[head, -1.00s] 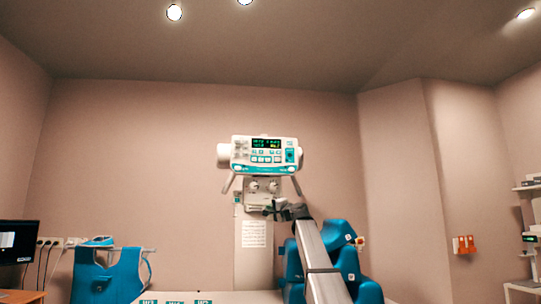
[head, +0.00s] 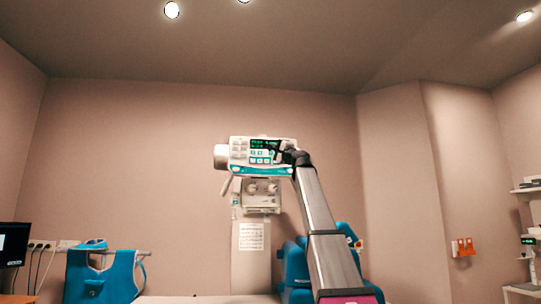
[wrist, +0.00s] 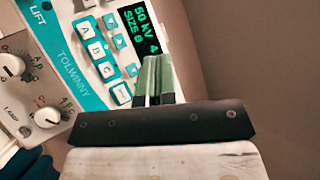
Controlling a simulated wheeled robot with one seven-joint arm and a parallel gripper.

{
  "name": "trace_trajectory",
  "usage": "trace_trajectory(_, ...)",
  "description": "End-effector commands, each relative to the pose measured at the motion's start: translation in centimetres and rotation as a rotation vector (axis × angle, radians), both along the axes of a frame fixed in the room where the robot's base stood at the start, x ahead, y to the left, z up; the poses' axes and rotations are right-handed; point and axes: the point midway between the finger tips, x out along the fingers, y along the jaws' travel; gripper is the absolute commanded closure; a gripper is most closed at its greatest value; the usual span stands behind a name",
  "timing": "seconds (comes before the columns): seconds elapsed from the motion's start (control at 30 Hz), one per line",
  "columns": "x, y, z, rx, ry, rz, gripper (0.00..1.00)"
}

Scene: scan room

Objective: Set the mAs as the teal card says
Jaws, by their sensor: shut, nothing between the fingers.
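The white control panel with teal strips (head: 240,158) is mounted on a column by the back wall. Its dark display (wrist: 133,22) shows green text reading "50 kV", a 4 and "SIZE 0" in the wrist view; the rest is hidden behind my fingers. Lettered buttons (wrist: 95,48) and small teal arrow buttons (wrist: 117,42) sit beside the display. My gripper (wrist: 157,62) is shut and empty, its tips in front of the display's edge. I cannot tell whether they touch it. In the head view my gripper (head: 274,152) covers the panel's right part. I can identify no teal card.
Below the panel is a white unit with knobs (wrist: 47,117). A printed sheet (head: 251,236) is on the column. A blue apron-like item (head: 105,275) hangs at left, and blue padded shapes (head: 297,262) stand behind my arm. The space right of the panel is clear.

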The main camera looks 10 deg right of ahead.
Motion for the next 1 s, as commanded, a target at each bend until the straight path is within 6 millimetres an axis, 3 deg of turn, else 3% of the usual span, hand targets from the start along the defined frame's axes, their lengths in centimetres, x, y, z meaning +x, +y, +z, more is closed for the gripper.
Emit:
trace_trajectory(0.37, 0.7, 0.0, 0.0, -0.001, 0.002, 0.0, 1.0)
trace_trajectory(1.0, 8.0, 0.0, 0.0, -0.002, 0.001, -0.001, 1.0)
